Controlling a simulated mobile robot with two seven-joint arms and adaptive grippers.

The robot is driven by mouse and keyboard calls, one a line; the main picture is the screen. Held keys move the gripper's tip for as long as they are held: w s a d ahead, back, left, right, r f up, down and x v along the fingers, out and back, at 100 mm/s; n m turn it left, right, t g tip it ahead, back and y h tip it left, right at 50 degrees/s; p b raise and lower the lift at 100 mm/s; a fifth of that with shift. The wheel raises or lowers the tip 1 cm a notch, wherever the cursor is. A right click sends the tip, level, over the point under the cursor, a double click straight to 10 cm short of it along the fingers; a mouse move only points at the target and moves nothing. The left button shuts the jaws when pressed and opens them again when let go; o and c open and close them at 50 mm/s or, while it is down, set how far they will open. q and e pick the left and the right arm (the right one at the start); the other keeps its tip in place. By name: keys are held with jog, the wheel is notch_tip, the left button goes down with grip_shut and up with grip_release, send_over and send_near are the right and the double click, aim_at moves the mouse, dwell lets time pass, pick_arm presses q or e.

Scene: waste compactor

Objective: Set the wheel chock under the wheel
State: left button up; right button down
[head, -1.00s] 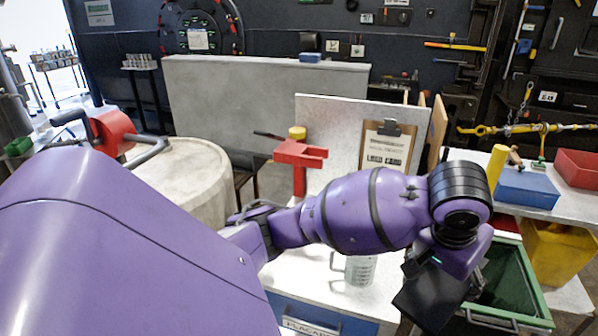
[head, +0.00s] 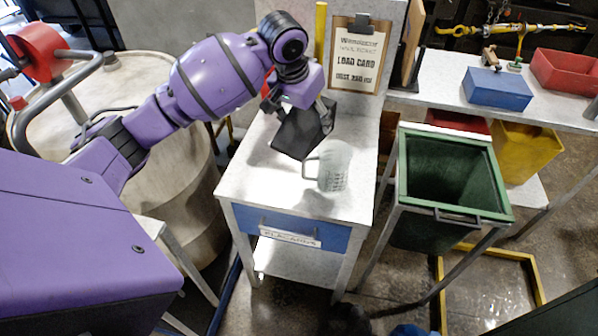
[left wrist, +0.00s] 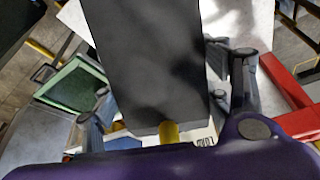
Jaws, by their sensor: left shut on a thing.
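The wheel chock is a dark grey, wedge-like block (head: 296,134). My left gripper (head: 312,104) is shut on it and holds it over the white-topped table (head: 262,186), just behind and left of a clear measuring jug. In the left wrist view the chock (left wrist: 150,60) fills the middle, between the two fingers of my left gripper (left wrist: 168,95). The chock hides part of the table. I see no wheel that I can make out in these frames. My right gripper is not in view.
The measuring jug (head: 333,168) stands close to the chock. A clipboard (head: 357,60) stands behind the table. An open green bin (head: 450,218) is to the right, and a pale drum (head: 120,95) to the left. Floor shows at the lower right.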

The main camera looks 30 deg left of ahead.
pick_arm(q)
jog(key=w+a, duration=0.4)
jog(key=a, duration=0.1)
jog(key=b, duration=0.1)
send_over(298, 163)
jog(key=s, duration=0.2)
notch_tip(298, 163, down, 18)
jog(key=shift+a+f, duration=0.1)
jog(key=shift+f, duration=0.1)
jog(key=o, duration=1.8)
jog(key=shift+s+f, duration=0.2)
